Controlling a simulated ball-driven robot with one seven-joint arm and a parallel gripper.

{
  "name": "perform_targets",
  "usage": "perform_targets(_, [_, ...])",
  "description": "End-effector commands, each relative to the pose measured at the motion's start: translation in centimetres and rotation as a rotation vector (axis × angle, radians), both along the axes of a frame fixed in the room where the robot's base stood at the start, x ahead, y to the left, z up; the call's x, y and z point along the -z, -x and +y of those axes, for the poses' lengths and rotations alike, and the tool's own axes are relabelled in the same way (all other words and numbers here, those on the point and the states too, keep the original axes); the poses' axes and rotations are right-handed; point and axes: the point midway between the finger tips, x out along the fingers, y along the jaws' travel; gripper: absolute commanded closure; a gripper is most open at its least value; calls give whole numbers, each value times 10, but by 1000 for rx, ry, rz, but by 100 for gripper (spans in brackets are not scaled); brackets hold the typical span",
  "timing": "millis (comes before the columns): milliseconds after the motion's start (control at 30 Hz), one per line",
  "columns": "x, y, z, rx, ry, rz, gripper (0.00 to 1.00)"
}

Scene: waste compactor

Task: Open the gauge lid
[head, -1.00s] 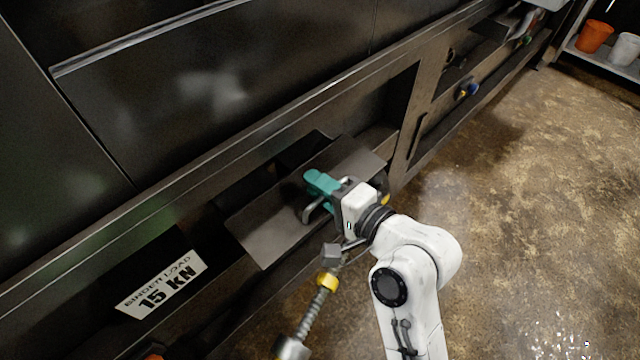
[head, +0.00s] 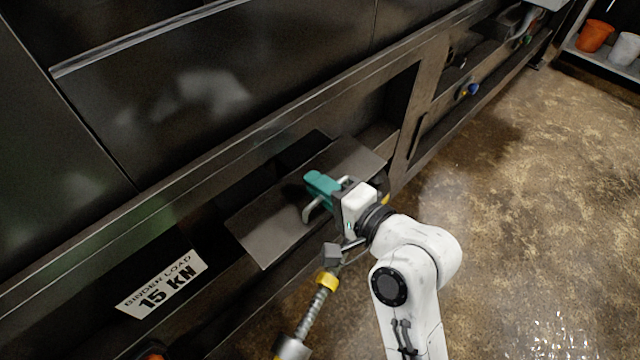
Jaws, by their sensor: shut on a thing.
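The gauge lid (head: 262,232) is a flat grey metal plate in the middle of the head view. It is tilted out from the dark machine front, with a dark gap behind its upper left edge. A curved metal handle (head: 308,213) stands out from the lid. My gripper (head: 318,192), with teal fingers, is at the handle and shut on it. The fingertips and the far part of the handle are partly hidden. What lies behind the lid is too dark to make out.
A blue knob (head: 473,89) sits further along the machine. The floor at right is clear, up to a shelf with buckets (head: 594,36).

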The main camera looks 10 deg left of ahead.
Motion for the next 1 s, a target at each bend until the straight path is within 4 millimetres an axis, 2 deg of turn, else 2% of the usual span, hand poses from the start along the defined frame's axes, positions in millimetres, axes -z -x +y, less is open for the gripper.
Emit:
perform_targets(467, [-6,-1,1,1,12,8,100])
perform_targets(1000, [-24,-7,7,1,105,81,100])
